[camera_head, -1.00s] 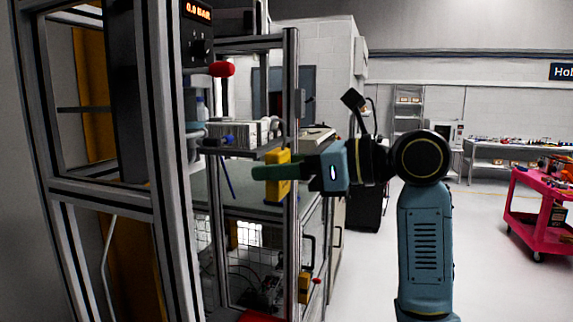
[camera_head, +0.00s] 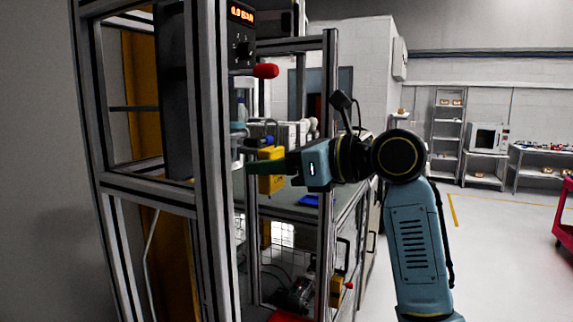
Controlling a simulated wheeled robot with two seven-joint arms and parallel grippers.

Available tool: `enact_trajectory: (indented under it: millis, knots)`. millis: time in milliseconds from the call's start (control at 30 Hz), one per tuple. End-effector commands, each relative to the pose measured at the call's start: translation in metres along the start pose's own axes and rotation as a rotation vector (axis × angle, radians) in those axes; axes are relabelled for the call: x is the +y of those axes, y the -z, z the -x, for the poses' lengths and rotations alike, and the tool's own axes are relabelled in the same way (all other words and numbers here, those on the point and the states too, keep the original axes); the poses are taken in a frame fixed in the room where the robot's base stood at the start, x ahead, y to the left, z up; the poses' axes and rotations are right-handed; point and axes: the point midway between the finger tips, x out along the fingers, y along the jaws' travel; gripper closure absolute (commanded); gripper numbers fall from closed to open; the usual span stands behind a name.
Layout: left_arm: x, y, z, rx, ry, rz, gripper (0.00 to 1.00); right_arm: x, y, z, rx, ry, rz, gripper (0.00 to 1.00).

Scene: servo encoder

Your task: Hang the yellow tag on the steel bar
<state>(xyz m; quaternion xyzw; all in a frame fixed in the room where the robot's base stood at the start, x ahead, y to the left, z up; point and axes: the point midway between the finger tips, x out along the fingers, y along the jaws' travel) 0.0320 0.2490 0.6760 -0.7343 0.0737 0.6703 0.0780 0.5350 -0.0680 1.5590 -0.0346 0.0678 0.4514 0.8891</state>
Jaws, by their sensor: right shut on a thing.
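The yellow tag (camera_head: 270,184) is a small yellow block-like piece near the middle of the head view. My right gripper (camera_head: 258,167) reaches in from the right with its dark green fingers shut on the tag, which shows above and below them. The tag is held in the air, to the right of a thick aluminium post. I cannot tell for sure which part is the steel bar. A thin horizontal bar (camera_head: 133,108) crosses the frame at the left. My left gripper is out of view.
An aluminium frame (camera_head: 208,215) with a control box (camera_head: 241,35) and a red knob (camera_head: 265,71) fills the left. A workbench top (camera_head: 290,211) lies behind and below the tag. A pink cart (camera_head: 563,212) stands at the right edge. Open floor lies at the right.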

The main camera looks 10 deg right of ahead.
Motion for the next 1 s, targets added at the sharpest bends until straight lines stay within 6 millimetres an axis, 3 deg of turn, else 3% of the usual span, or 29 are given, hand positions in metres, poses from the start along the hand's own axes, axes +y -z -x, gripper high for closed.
enact_trajectory:
  millis: [800, 1000]
  knots:
    - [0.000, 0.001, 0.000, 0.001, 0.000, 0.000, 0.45, 0.001, -0.010, -0.065, 0.001, -0.001, 0.001, 0.74]
    - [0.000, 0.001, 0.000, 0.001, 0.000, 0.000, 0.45, 0.001, -0.001, -0.069, 0.000, -0.001, 0.000, 0.74]
